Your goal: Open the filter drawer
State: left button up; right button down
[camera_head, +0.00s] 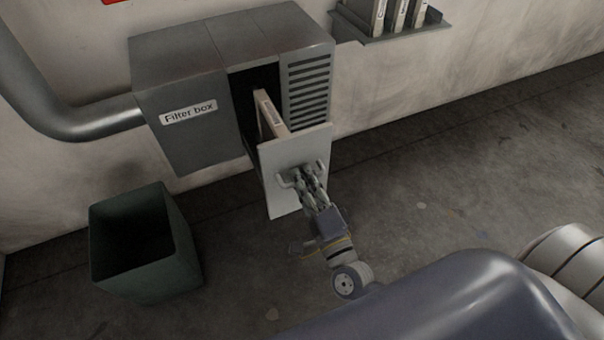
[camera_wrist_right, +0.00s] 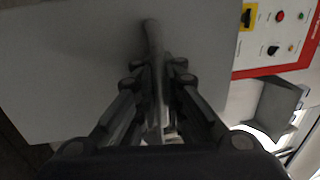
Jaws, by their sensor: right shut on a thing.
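The filter drawer has a pale flat front (camera_head: 268,165) and stands pulled out from the grey filter box (camera_head: 190,140). A light-framed filter (camera_head: 272,112) stands upright behind the drawer front, partly inside the dark opening. My right gripper (camera_head: 304,180) is shut on the drawer's handle (camera_head: 284,182), on the outer face of the front. In the right wrist view the handle (camera_wrist_right: 152,40) runs between the fingers of my right gripper (camera_wrist_right: 160,85), against the pale drawer front (camera_wrist_right: 70,60). My left gripper is not in view.
A dark green open bin (camera_head: 180,245) stands on the floor at left, below the box. A wall shelf (camera_head: 400,28) with several filters is at upper right. A grey duct (camera_head: 85,120) joins the box. A control panel (camera_wrist_right: 275,40) shows in the wrist view.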

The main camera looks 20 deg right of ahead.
jog(key=shift+f, duration=0.15)
jog(key=c, duration=2)
grip_release()
jog(key=s+f, duration=0.2)
jog(key=s, duration=1)
jog(key=shift+d, duration=0.2)
jog(key=shift+w, duration=0.1)
